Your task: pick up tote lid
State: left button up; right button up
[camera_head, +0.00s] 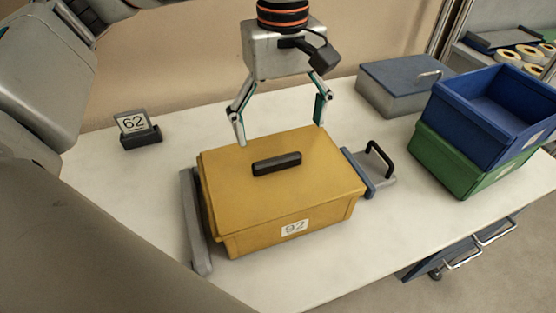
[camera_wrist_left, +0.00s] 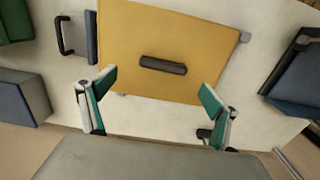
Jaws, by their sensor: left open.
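The yellow tote lid (camera_head: 325,162) lies on a yellow tote (camera_head: 260,239) labelled 92, on the white table. A black handle (camera_head: 277,163) stands up from the middle of the lid. My left gripper (camera_head: 282,138) is open and empty, above the lid's far edge, with its fingers pointing down. In the left wrist view the lid (camera_wrist_left: 150,30) and its handle (camera_wrist_left: 163,65) show ahead of the left gripper (camera_wrist_left: 155,85), whose two fingers stand wide apart on either side of the handle, not touching it. The right gripper is not seen.
A grey bar (camera_head: 190,225) stands left of the tote, and a clamp with a black handle (camera_head: 380,158) is at its right. A number 62 card (camera_head: 133,124) stands at the left. A grey-blue box (camera_head: 395,90) and stacked blue (camera_head: 470,125) and green (camera_head: 440,166) bins stand at the right.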

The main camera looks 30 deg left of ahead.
aim_at(277, 158)
pick_arm(q)
jog(key=shift+s+f, duration=0.2)
jog(key=shift+f, duration=0.75)
jog(key=f, duration=0.4)
jog(key=shift+s+a, duration=0.15)
jog(key=shift+a, duration=0.15)
jog(key=shift+f, duration=0.55)
jog(key=c, duration=1.6)
jog(key=shift+r, duration=0.1)
jog(key=shift+c, duration=0.2)
